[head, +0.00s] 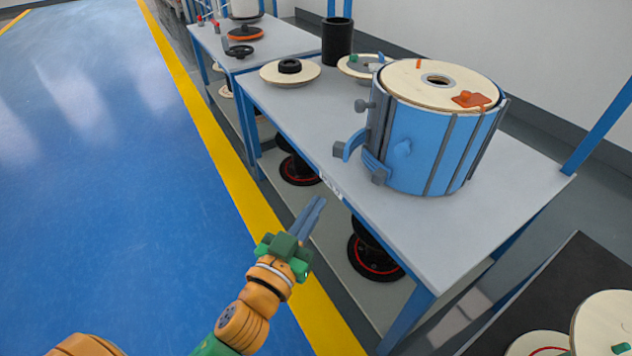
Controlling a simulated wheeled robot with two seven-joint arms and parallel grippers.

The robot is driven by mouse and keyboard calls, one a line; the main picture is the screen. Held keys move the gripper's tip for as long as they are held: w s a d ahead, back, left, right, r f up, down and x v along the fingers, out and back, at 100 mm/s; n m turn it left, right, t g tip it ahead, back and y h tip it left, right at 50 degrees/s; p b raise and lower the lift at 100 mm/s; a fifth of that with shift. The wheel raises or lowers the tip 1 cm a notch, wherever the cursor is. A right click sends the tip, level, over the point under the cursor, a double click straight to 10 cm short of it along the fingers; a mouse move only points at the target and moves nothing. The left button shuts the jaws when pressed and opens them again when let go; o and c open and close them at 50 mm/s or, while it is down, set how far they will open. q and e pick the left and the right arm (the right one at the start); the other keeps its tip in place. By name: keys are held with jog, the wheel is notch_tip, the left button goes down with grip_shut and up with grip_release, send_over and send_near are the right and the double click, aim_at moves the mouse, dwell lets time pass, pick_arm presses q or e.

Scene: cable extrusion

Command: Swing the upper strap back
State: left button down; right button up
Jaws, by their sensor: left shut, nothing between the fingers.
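A blue drum (425,150) with dark upright bars and a round wooden lid (438,80) stands on the near grey table. At its left side a curved blue strap (354,142) with a grey end sticks out, away from the drum wall. A second blue strap piece (374,164) with a grey end sits lower and closer to the wall. I take the higher one as the upper strap. My left gripper (320,201) is shut and empty, in front of the table's left edge, below and left of the straps and apart from them. My right gripper is out of view.
The grey table (290,115) has bare surface left of and in front of the drum. Wooden discs (272,74) and a black cylinder (337,40) stand behind. Dark reels (372,262) sit on the shelf below. A dark surface with wooden discs is at lower right.

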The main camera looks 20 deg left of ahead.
pick_arm(q)
jog(key=a+n+y, duration=0.1)
jog(key=a, duration=0.1)
send_near(333, 151)
jog(key=w, duration=0.5)
jog(key=shift+w, duration=0.95)
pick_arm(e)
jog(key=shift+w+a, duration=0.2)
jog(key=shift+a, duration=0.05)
pick_arm(q)
jog(key=shift+r, duration=0.1)
jog(key=a, duration=0.1)
jog(key=w+a, duration=0.1)
jog(key=shift+w+a, duration=0.25)
jog(key=shift+a, duration=0.05)
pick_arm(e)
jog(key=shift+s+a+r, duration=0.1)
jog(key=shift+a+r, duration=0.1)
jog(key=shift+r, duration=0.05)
